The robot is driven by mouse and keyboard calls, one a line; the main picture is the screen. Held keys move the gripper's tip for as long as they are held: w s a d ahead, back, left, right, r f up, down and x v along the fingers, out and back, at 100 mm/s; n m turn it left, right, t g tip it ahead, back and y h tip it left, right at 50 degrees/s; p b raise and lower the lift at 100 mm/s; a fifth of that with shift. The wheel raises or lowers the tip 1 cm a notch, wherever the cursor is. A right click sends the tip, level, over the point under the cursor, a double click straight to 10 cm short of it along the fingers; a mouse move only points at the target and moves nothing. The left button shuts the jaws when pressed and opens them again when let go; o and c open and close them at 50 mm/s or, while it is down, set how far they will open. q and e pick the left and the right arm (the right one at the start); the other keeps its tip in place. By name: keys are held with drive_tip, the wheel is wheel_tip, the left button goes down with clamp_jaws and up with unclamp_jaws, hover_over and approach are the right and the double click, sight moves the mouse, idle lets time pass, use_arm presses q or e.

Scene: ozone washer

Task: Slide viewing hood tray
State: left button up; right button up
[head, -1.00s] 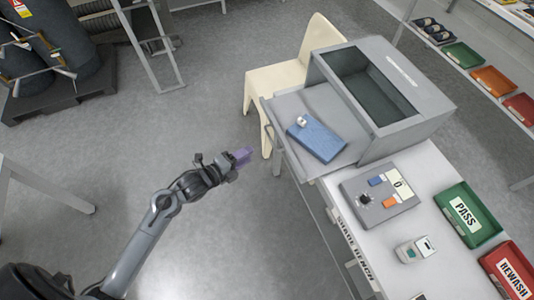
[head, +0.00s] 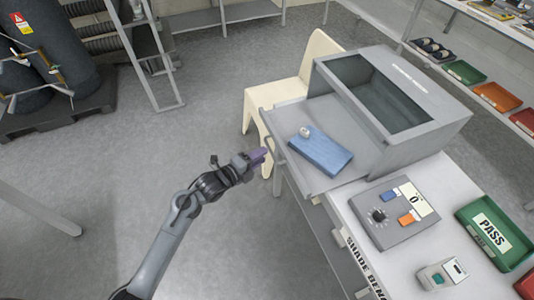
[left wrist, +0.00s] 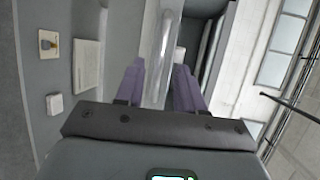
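The grey viewing hood (head: 425,110) with a dark window stands on the bench. Its tray (head: 275,116) sticks out of the hood's open left side. My right gripper is not in view.
A cream chair (head: 300,75) stands behind the tray. A grey control box (head: 395,212), a small handheld meter (head: 442,274) and a green PASS tray (head: 492,234) are on the bench (head: 345,200). Open floor lies to the left.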

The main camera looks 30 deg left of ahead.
use_arm(q)
drive_tip(key=shift+b+x, duration=0.3)
drive_tip(key=shift+x, duration=1.65)
clamp_jaws()
